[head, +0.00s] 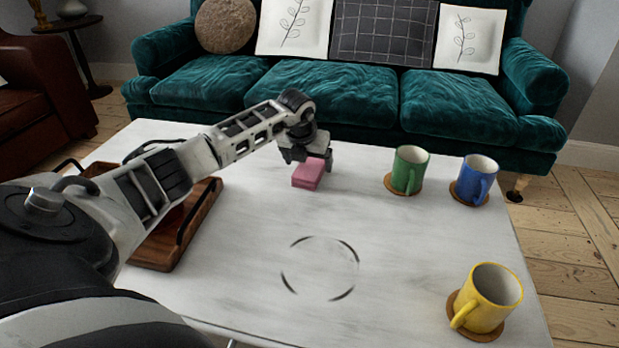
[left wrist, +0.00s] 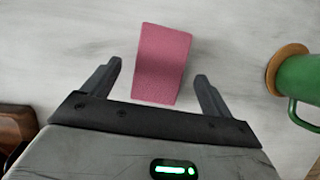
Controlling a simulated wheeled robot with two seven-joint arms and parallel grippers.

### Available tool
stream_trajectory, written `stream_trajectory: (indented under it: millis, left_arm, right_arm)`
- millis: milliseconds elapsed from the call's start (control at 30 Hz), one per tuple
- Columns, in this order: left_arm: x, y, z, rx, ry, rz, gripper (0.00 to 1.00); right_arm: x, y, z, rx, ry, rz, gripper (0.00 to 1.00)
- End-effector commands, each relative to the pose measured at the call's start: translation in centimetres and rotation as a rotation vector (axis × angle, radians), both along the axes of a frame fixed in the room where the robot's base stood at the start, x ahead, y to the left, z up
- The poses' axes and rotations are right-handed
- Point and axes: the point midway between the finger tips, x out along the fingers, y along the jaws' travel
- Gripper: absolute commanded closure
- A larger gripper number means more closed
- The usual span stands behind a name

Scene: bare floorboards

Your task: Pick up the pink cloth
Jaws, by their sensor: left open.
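The pink cloth (head: 308,174) is a small folded block lying on the white table, left of the green mug. My left gripper (head: 308,158) is just above and behind it in the head view, reaching in from the left. In the left wrist view, the pink cloth (left wrist: 162,64) lies ahead of and partly between the two fingers of my left gripper (left wrist: 158,82). The fingers are open, with gaps on both sides of the cloth. My right gripper is not in view.
A green mug (head: 410,170), a blue mug (head: 475,180) and a yellow mug (head: 486,298) stand on coasters to the right. A wooden tray (head: 160,252) lies under my left arm. The middle of the white table (head: 380,245) is clear. A teal sofa (head: 335,92) stands behind.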

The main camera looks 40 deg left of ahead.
Motion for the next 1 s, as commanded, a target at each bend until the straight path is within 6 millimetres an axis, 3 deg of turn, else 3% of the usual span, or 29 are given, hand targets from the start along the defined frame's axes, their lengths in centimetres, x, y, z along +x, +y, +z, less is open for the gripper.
stream_trajectory:
  millis: [33, 167, 1000]
  left_arm:
    - [0.3, 0.1, -1.0, -0.003, 0.0, 0.001, 0.15]
    - [0.6, 0.2, -1.8, -0.001, -0.001, 0.001, 0.15]
    - [0.7, 0.3, -2.2, -0.001, -0.001, 0.001, 0.15]
  right_arm:
    - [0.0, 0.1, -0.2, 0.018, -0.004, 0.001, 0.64]
    - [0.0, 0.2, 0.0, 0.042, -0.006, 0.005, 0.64]
    - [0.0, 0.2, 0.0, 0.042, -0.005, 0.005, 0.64]
